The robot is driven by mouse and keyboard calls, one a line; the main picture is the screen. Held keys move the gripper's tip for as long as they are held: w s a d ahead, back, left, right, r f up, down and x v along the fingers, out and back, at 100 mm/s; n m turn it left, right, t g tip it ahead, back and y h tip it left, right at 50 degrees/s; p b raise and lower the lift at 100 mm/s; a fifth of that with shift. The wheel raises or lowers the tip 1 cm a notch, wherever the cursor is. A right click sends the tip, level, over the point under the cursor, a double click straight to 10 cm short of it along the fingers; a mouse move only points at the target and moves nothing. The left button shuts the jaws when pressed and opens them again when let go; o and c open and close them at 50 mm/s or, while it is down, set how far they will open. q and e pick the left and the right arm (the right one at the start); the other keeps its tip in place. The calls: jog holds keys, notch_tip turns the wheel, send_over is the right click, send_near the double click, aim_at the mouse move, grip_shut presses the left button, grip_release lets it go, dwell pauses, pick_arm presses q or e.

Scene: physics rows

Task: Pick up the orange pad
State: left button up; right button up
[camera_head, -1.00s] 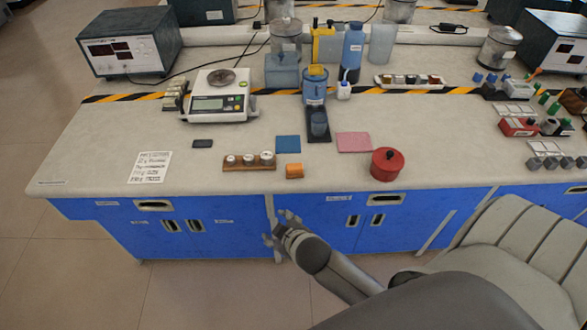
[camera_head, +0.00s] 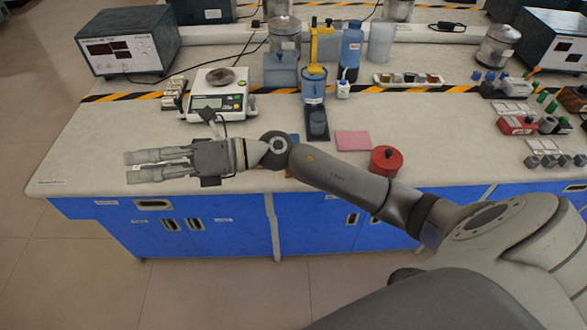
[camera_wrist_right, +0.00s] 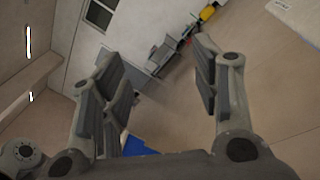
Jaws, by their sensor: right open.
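The orange pad (camera_head: 290,173) is almost wholly hidden behind my right forearm in the head view; only a small orange sliver shows at the arm's lower edge, near the bench's front edge. My right gripper (camera_head: 131,167) is over the left front part of the bench, pointing left, well to the left of the pad. It is open and empty, and the right wrist view shows its fingers apart (camera_wrist_right: 155,65) with the floor and wall beyond. My left gripper is not in view.
My right arm crosses over the bench (camera_head: 90,150) front. Behind it are a scale (camera_head: 215,103), a partly hidden blue pad (camera_head: 295,137), a pink pad (camera_head: 353,141) and a blue-topped apparatus (camera_head: 314,90). A red round container (camera_head: 385,160) stands close to the arm.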

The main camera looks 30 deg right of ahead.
jog(key=w+d+f+n+g+h, duration=0.1)
jog(key=d+f+n+g+h, duration=0.4)
jog(key=d+f+n+h, duration=0.45)
jog(key=w+d+f+m+g+h, duration=0.2)
jog(key=d+h, duration=0.6)
jog(key=d, duration=1.4)
jog(key=f, duration=0.4)
jog(key=f+p, duration=0.1)
jog(key=shift+s+a+f, duration=0.1)
jog(key=shift+s+f, duration=0.25)
jog(key=shift+f, duration=0.05)
notch_tip(320, 180, down, 5)
jog(key=shift+s+r+p, duration=0.1)
jog(key=shift+p, duration=0.7)
jog(key=shift+f, duration=0.5)
jog(key=c, duration=1)
